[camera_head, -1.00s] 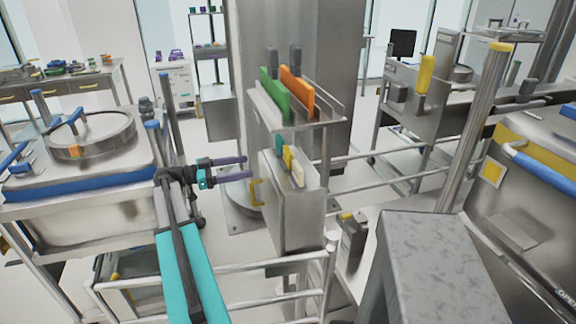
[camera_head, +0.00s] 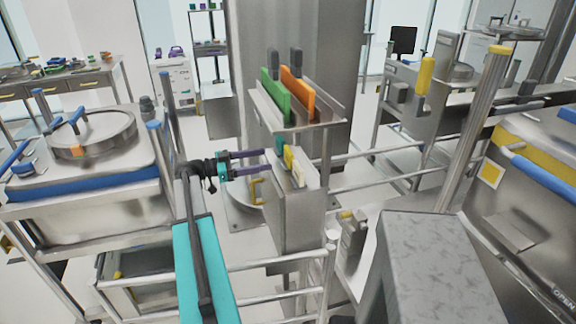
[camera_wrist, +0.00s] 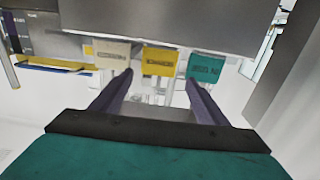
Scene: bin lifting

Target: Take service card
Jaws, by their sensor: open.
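Three cards stand in a row in a metal holder (camera_head: 290,225): a teal card (camera_head: 281,145), a yellow card (camera_head: 289,157) and a cream card (camera_head: 298,174). In the wrist view the cream card (camera_wrist: 112,53) is left, the yellow card (camera_wrist: 159,61) is in the middle and the teal card (camera_wrist: 206,67) is right. Each bears dark print too small to read, so I cannot tell which is the service card. My gripper (camera_head: 268,162) is open and empty, just left of the holder. In the wrist view its fingertips (camera_wrist: 159,77) point at the cards, with yellow between them.
A shelf (camera_head: 290,122) with a green panel (camera_head: 276,95) and an orange panel (camera_head: 299,94) stands above the holder. A yellow handle (camera_head: 257,190) is on the holder's left side. Metal rails (camera_head: 270,262) run below. A blue-trimmed vessel (camera_head: 90,175) stands left.

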